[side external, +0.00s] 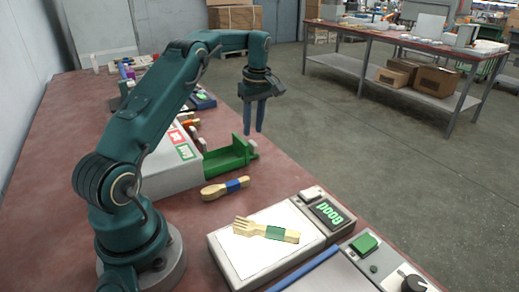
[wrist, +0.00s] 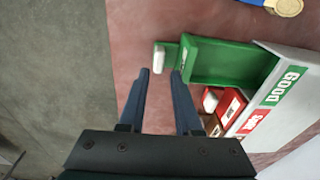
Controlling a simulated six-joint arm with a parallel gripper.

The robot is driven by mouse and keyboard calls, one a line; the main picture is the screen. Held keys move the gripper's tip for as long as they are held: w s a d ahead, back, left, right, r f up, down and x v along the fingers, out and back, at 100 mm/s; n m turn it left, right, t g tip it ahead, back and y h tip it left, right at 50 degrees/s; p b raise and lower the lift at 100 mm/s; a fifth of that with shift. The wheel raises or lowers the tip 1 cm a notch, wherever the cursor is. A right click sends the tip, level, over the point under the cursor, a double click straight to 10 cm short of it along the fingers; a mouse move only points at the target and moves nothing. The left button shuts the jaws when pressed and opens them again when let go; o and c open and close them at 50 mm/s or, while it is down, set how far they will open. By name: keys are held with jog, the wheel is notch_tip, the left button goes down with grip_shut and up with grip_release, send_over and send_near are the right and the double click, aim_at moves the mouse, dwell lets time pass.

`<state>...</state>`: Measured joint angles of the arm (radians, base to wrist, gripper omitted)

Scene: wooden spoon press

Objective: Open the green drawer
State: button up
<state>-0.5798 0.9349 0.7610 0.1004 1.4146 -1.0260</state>
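The green drawer (side external: 230,157) stands pulled out of the white cabinet (side external: 168,172), with its inside visible and no object seen in it. In the wrist view the drawer (wrist: 225,62) has a pale handle (wrist: 159,55) at its outer end. A green label reading GOOD (wrist: 284,88) is on the cabinet, beside a red label. My gripper (side external: 255,131) points down above the drawer's outer end. In the wrist view its two blue fingers (wrist: 160,72) are apart with nothing between them, and the handle lies just beyond the fingertips.
A wooden spoon with a blue band (side external: 225,188) lies on the red table in front of the drawer. A wooden fork with a green band (side external: 266,231) lies on a white scale (side external: 235,265). A device with a green button (side external: 364,243) is at lower right. Open floor lies beyond the table edge.

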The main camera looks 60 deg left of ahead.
aim_at(253, 143)
jog(key=shift+d+f+y, duration=0.15)
jog(key=shift+d+y, duration=0.4)
jog(key=shift+y, duration=0.25)
jog(key=shift+d+f+y, duration=0.15)
jog(key=shift+d+y, duration=0.35)
jog(key=shift+y, duration=0.3)
jog(key=shift+x, duration=2.55)
jog(key=shift+w, duration=0.1)
grip_shut()
